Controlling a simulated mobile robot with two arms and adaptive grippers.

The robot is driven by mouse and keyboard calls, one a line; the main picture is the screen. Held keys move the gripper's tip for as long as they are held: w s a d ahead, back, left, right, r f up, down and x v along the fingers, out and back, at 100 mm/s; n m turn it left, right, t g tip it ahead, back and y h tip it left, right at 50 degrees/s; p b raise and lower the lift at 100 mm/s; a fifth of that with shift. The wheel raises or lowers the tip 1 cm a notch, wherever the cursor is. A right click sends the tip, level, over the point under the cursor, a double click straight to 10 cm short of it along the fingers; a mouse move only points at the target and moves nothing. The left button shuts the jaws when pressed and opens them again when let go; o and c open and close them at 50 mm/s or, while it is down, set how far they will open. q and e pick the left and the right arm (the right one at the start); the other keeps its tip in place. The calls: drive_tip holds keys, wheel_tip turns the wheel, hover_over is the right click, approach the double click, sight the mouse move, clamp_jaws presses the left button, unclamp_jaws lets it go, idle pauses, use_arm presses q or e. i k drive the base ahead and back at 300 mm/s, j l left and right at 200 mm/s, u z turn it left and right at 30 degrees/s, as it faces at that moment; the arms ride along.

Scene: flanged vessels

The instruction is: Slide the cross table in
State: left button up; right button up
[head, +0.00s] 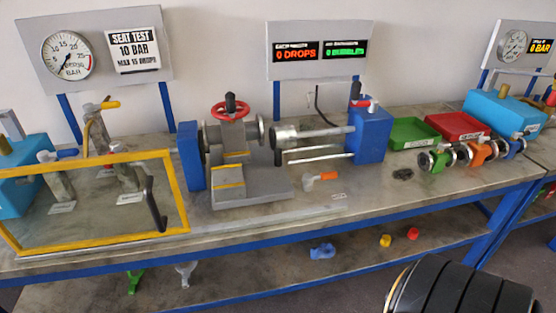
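The cross table (262,184) is a grey slab on the bench, between a blue end block (190,156) on the left and another blue block (372,135) on the right. A flanged valve (232,135) with a red handwheel (231,109) stands upright on a yellow-striped block (229,181) on it. The slab reaches toward the front of the bench. A grey clamping ram (310,132) points from the right block toward the valve's right flange, with a gap between them. Neither of my grippers shows in the head view.
A yellow-framed clear guard (180,195) with a black handle (154,205) stands at the front left. A grey valve with an orange handle (320,179) lies right of the slab. Green (412,133) and red (457,126) trays and several small valves are further right.

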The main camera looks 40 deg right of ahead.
sight(258, 175)
drive_tip(key=l, duration=0.8)
drive_tip(key=i+l, duration=0.1)
drive_tip(key=l, duration=0.7)
